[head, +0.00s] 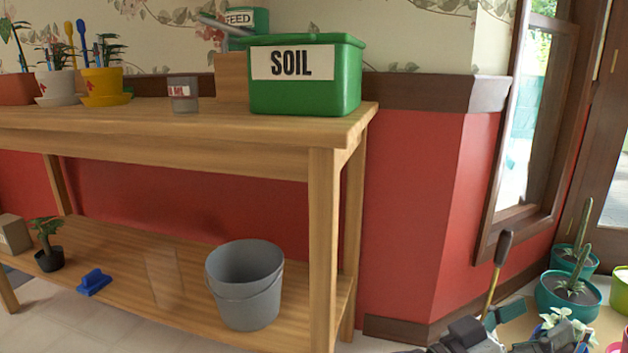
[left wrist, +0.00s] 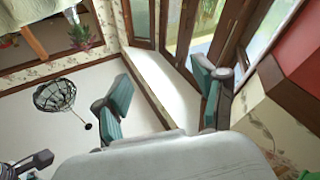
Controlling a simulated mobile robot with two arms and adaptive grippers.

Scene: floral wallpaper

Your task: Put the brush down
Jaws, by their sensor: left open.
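A small blue object with a raised grip, which looks like the brush (head: 93,282), lies on the lower shelf of the wooden bench (head: 130,258). Its bristles cannot be made out. My left gripper (head: 503,322) is low at the right of the head view, well away from the brush and beyond the bench's right end. In the left wrist view my left gripper (left wrist: 163,88) has its two teal-padded fingers spread wide, with nothing between them. The brush does not show in the left wrist view. My right gripper cannot be made out.
A grey bucket (head: 247,285) and a small potted plant (head: 48,249) stand on the lower shelf. A green soil bin (head: 309,80), a grey can (head: 183,94) and pots stand on the benchtop. A brown-handled tool (head: 501,252) and potted plants (head: 568,293) are at the right.

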